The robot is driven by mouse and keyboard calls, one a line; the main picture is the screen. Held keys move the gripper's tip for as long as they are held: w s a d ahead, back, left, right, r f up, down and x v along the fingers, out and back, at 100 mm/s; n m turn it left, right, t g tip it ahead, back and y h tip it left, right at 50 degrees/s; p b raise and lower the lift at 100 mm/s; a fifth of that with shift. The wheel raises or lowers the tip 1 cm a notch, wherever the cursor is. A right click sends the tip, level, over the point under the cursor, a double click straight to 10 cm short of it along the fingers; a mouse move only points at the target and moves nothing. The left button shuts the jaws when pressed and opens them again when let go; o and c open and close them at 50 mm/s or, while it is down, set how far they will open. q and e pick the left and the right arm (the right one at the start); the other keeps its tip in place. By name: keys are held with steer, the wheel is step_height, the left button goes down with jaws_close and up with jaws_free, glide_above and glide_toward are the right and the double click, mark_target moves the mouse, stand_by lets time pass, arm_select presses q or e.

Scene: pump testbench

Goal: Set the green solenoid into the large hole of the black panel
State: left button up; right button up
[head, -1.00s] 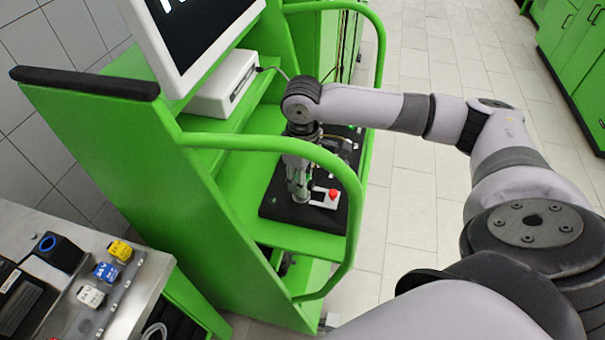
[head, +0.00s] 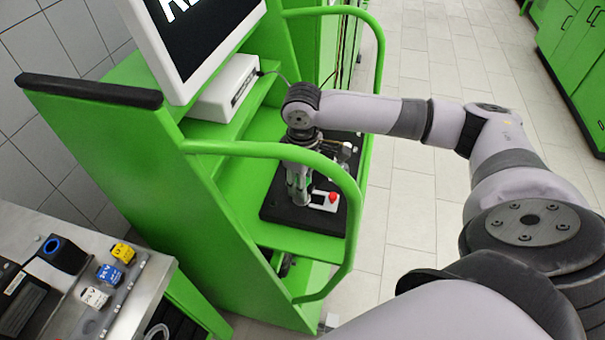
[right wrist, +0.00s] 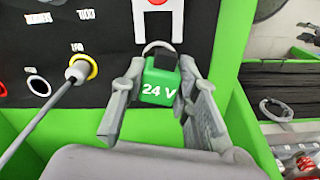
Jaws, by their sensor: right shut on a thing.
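The green solenoid (right wrist: 158,92), marked "24 V", sits between the fingers of my right gripper (right wrist: 160,80) in the right wrist view. The gripper is shut on it. A white ring (right wrist: 153,45) on the black panel (right wrist: 112,62) shows just beyond the solenoid's top, which covers most of it. I cannot tell whether the solenoid touches the panel. In the head view, my right gripper (head: 299,192) points down over the black panel (head: 272,212) on the green bench. My left gripper is not in view.
A grey cable plug (right wrist: 78,70) stands in a yellow-ringed hole left of the solenoid. A red button (head: 333,196) sits on a white plate on the panel. A green rail (head: 340,175) curves around the bench front. Coloured blocks (head: 110,273) lie on a metal table.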

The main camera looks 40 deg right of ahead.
steer(key=shift+f, duration=1.05)
stand_by(0.4)
steer(key=o, duration=1)
steer(key=shift+o, duration=0.6)
steer(key=o, duration=0.3)
